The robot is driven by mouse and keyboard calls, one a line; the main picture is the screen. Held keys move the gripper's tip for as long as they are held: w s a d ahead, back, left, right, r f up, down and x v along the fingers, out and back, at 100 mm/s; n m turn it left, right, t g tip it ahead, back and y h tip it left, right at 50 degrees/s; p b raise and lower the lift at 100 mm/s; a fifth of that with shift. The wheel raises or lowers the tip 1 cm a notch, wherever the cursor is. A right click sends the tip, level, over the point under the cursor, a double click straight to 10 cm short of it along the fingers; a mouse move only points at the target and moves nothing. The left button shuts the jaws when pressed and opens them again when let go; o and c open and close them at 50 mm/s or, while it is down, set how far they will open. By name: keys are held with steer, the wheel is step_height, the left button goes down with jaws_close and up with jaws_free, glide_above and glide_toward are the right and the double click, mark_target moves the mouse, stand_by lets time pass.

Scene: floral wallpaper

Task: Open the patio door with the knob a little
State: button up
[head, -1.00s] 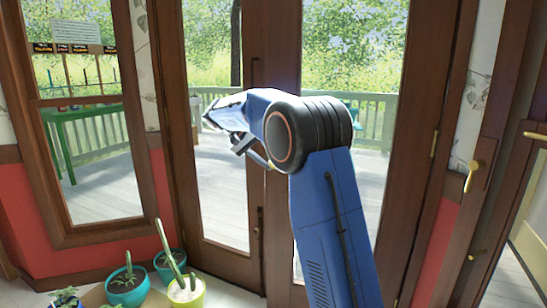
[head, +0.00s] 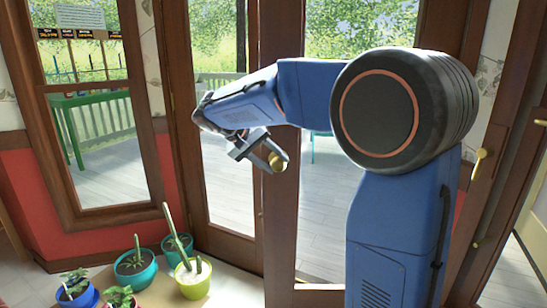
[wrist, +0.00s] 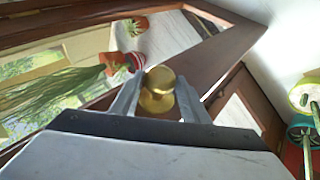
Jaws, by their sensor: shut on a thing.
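The patio door (head: 281,225) is a brown wooden-framed glass door in the middle of the head view. Its round brass knob (head: 279,162) sits at the central stile, at the end of my gripper (head: 264,152). In the wrist view the knob (wrist: 158,88) lies between the two grey fingers of my gripper (wrist: 155,100), which are shut on it. My arm hides much of the right-hand glass and frame in the head view. I cannot tell from these frames how far the door stands open.
Several potted plants stand on the floor at the lower left, among them a yellow-green pot (head: 192,281) and a teal pot (head: 135,270). At the right is another door frame with a brass handle (head: 479,163). A green table (head: 95,98) stands outside on the deck.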

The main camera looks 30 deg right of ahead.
steer(key=shift+s+a, duration=0.3)
steer(key=shift+s, duration=0.45)
steer(key=o, duration=1.5)
steer(key=v, duration=1.7)
steer(key=shift+s+a+r, duration=0.15)
steer(key=shift+s, duration=0.05)
